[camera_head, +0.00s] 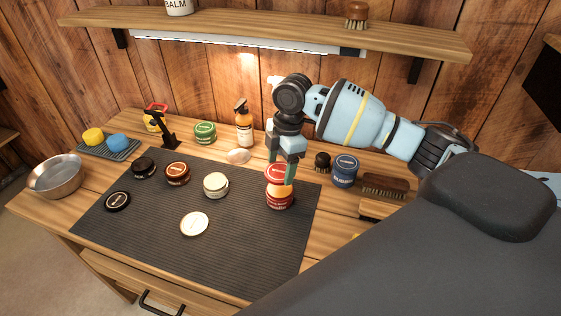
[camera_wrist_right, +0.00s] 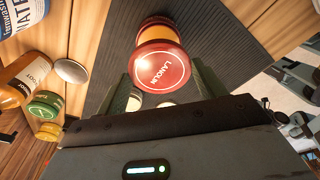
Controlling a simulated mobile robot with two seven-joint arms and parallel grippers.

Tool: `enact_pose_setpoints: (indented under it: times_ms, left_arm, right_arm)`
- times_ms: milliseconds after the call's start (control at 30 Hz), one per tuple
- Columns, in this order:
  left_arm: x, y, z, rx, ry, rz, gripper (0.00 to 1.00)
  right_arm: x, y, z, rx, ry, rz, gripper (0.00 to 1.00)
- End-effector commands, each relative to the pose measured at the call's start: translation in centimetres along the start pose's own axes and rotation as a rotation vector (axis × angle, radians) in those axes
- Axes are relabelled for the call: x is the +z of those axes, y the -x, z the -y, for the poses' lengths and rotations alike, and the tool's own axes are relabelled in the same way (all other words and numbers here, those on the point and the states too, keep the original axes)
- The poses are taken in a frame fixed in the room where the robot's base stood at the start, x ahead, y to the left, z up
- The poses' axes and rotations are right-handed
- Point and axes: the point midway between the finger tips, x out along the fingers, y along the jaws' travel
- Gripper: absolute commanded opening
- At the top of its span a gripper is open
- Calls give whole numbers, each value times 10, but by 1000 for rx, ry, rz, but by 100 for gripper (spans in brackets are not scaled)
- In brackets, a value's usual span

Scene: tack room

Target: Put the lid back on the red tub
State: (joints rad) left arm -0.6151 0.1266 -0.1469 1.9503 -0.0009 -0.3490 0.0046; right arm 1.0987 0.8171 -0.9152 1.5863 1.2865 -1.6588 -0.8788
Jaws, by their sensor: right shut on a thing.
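The red tub (camera_head: 279,201) stands on the right part of the dark ribbed mat (camera_head: 250,235), with its yellow-orange contents showing at the top. My right gripper (camera_head: 281,171) points down over it and is shut on the red lid (camera_head: 276,170). The lid is just above the tub, roughly over it; a yellow-orange band shows between them. In the right wrist view the lid (camera_wrist_right: 162,68), marked LANOLIN, lies between the two fingers and hides part of the tub (camera_wrist_right: 156,22). Exact alignment is hard to tell. My left gripper is not in view.
Black (camera_head: 143,167), brown (camera_head: 177,174) and cream (camera_head: 215,185) tubs stand on the mat, with a black lid (camera_head: 117,201) and a cream lid (camera_head: 194,223). A blue tin (camera_head: 345,171) and brushes stand right of the red tub. A spray bottle (camera_head: 244,126) stands behind. The mat's front is clear.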

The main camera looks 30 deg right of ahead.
Motion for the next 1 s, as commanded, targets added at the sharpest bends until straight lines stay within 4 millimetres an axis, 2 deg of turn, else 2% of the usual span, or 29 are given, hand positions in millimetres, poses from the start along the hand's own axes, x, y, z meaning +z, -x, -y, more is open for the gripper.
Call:
enact_pose_setpoints:
  times_ms: [1000]
  left_arm:
    - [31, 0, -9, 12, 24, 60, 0]
  right_arm:
    - [8, -46, 1, -4, -1, 2, 49]
